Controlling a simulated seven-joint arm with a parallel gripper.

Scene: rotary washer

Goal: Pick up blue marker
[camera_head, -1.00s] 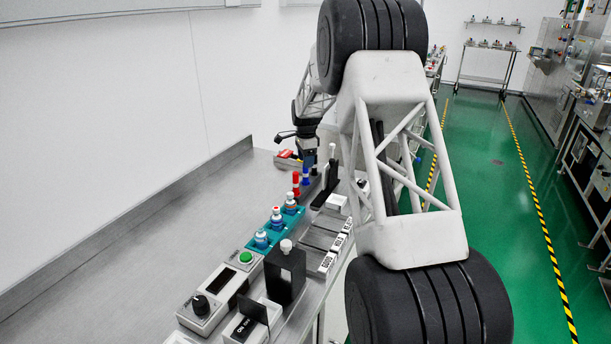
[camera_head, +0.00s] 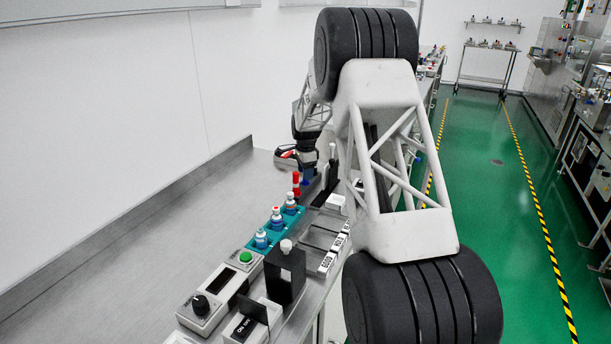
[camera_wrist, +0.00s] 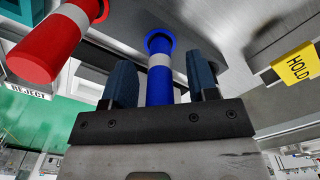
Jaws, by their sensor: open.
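The blue marker (camera_wrist: 159,75), blue with a white band, stands between the two blue fingers of my gripper (camera_wrist: 162,82) in the wrist view. The fingers are open, one on each side of it, with gaps visible. In the head view the blue marker (camera_head: 305,181) is a small blue patch just below my gripper (camera_head: 307,171), mostly hidden by it. A red marker with a white band (camera_wrist: 48,48) stands to the left in the wrist view, and red (camera_head: 296,184) shows beside my gripper in the head view.
A teal rack (camera_head: 273,232) with several vials stands nearer on the bench. A black stand (camera_head: 285,276) and a control box with a green button (camera_head: 246,257) are nearer still. A yellow HOLD label (camera_wrist: 298,64) is at right. The bench's left side (camera_head: 150,245) is clear.

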